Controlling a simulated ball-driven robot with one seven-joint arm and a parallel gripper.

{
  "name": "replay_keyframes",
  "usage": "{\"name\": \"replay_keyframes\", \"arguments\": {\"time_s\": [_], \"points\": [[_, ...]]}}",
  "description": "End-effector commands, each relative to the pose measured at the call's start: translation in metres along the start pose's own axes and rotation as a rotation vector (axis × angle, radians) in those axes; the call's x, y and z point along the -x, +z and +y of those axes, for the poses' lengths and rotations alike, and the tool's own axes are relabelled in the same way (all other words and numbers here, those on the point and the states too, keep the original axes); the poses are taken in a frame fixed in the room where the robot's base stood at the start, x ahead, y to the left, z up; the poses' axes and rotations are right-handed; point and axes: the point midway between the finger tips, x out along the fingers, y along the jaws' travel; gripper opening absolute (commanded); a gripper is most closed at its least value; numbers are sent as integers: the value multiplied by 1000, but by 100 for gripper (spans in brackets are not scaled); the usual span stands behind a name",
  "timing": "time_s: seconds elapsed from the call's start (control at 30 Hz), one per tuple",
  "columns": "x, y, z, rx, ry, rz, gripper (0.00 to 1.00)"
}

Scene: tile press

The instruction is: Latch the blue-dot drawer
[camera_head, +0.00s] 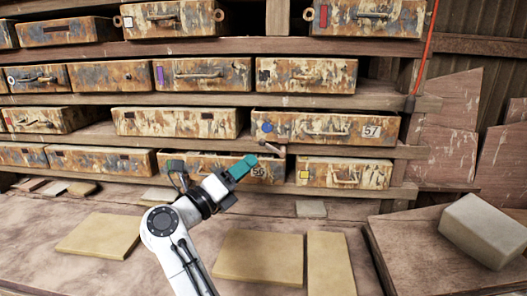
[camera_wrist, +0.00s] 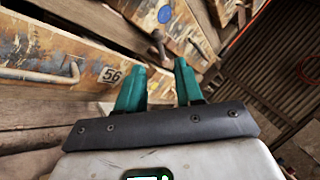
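The blue-dot drawer (camera_head: 345,128) is a rusty, paint-worn drawer right of the middle in the head view, with a bar handle and the label 57. Its blue dot (camera_head: 267,127) is at its left end; the dot (camera_wrist: 164,15) also shows at the top of the wrist view. A small latch-like piece (camera_head: 272,148) sits under the drawer's left end; its exact position is unclear. My gripper (camera_head: 250,162) is below the blue dot, in front of the drawer labelled 56. In the wrist view its teal fingers (camera_wrist: 160,66) are apart with nothing held between them.
Drawer 56 (camera_wrist: 85,65) with its bar handle lies close left of my fingers in the wrist view. Tan tiles (camera_head: 259,257) lie on the bench, and a grey block (camera_head: 484,230) stands at the right. A red cord (camera_head: 425,55) hangs beside the shelves.

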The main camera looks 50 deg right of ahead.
Motion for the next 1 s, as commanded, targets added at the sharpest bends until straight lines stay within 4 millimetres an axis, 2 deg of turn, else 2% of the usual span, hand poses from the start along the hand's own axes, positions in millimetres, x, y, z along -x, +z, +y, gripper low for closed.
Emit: {"name": "replay_keyframes", "arguments": {"time_s": [0.03,0.2,0.4,0.8,1.0], "points": [[-12,1,-2,0,-2,2,36],[-42,0,-2,1,-3,1,36],[-64,1,-1,1,-2,-1,36],[-70,1,0,1,-1,-3,36],[-70,1,0,1,-1,-3,18]]}}
